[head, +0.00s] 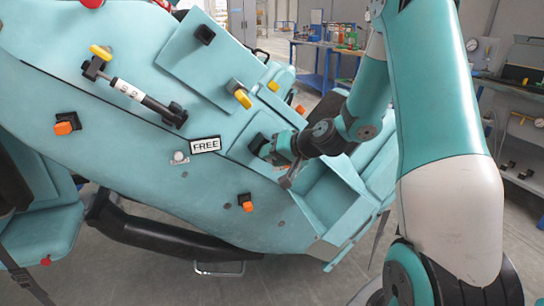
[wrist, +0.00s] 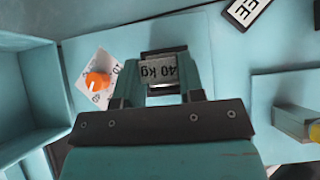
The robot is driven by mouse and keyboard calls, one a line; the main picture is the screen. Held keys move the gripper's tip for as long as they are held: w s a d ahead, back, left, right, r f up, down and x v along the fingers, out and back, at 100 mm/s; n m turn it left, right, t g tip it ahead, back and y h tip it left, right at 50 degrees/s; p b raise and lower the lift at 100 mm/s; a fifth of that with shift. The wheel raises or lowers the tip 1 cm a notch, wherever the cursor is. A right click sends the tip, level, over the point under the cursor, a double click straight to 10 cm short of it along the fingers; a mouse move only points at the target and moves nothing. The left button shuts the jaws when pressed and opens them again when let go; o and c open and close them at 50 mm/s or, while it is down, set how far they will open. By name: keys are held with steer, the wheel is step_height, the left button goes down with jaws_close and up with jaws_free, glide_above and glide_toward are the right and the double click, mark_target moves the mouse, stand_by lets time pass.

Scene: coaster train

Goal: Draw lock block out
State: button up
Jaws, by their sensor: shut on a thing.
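The label reads upside down there. A dark-edged opening or frame (wrist: 163,49) shows just beyond the block. I take this block for the lock block. Whether it is still seated in the opening cannot be told. In the head view the gripper hides most of it.
A yellow-ended handle (head: 242,97) stands out above the gripper. An open teal tray (head: 335,200) is at lower right.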

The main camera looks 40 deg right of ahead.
steer(key=shift+c, duration=0.6)
steer(key=shift+s+a+b, duration=0.3)
steer(key=shift+s+b, duration=0.1)
steer(key=shift+s, duration=0.6)
steer(key=shift+s+a+b, duration=0.25)
steer(key=shift+s+b, duration=0.1)
steer(key=shift+s, duration=0.7)
steer(key=shift+s+a+b, duration=0.3)
steer(key=shift+s+b, duration=0.1)
steer(key=shift+s, duration=0.6)
steer(key=shift+s+b, duration=0.1)
steer(key=shift+b, duration=0.45)
steer(key=s+b, duration=0.2)
steer(key=b, duration=0.1)
steer(key=s+a+b, duration=0.1)
steer(key=b, duration=0.2)
steer(key=s+b, duration=0.2)
steer(key=b, duration=0.2)
steer(key=shift+s+a, duration=0.3)
steer(key=shift+a, duration=0.05)
